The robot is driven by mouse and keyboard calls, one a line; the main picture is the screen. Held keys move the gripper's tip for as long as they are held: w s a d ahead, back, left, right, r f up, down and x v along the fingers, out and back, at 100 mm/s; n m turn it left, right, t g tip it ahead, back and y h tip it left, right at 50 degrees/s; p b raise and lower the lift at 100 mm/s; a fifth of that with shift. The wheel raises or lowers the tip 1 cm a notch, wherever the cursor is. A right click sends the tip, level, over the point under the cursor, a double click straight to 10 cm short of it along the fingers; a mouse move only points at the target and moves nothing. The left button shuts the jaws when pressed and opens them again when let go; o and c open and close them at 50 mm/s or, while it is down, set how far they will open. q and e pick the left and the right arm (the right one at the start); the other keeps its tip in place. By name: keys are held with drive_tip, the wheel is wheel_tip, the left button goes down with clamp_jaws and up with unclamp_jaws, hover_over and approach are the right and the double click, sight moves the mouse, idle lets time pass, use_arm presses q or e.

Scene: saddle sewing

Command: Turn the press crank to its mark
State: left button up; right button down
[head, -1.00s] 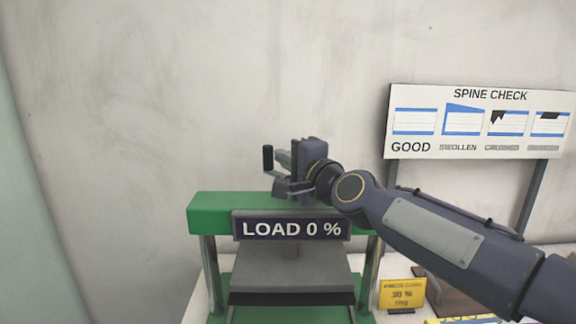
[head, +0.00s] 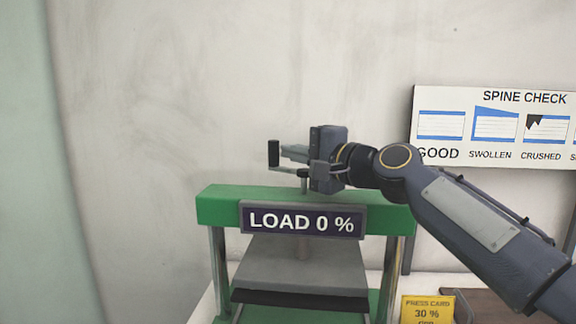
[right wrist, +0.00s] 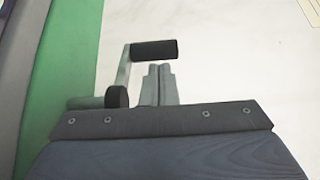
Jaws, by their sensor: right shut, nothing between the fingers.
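The press (head: 225,206) is a green frame with a sign (head: 302,220) on its front reading "LOAD 0 %". Its crank stands on top, with a black upright handle (head: 273,153) at the left end of a grey arm. My right gripper (head: 287,151) is above the press top, its fingers pointing left, close to the crank handle. The right wrist view shows the gripper fingers (right wrist: 158,84) shut and empty, beside the crank's black handle (right wrist: 154,50). I cannot tell whether they touch it. No mark for the crank is clear. My left gripper is out of view.
A yellow press card (head: 427,311) reading "30 %" stands right of the press. A "SPINE CHECK" board (head: 470,157) is behind at right. A grey plate (head: 310,263) sits inside the press. The wall left of the crank is clear.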

drive_tip(key=shift+s+a+n+g+y, duration=0.15)
drive_tip(key=shift+a+n+g+y, duration=0.2)
drive_tip(key=shift+g+y, duration=0.25)
drive_tip(key=shift+s+a, duration=0.15)
drive_tip(key=shift+s, duration=0.2)
idle(0.5)
idle(0.8)
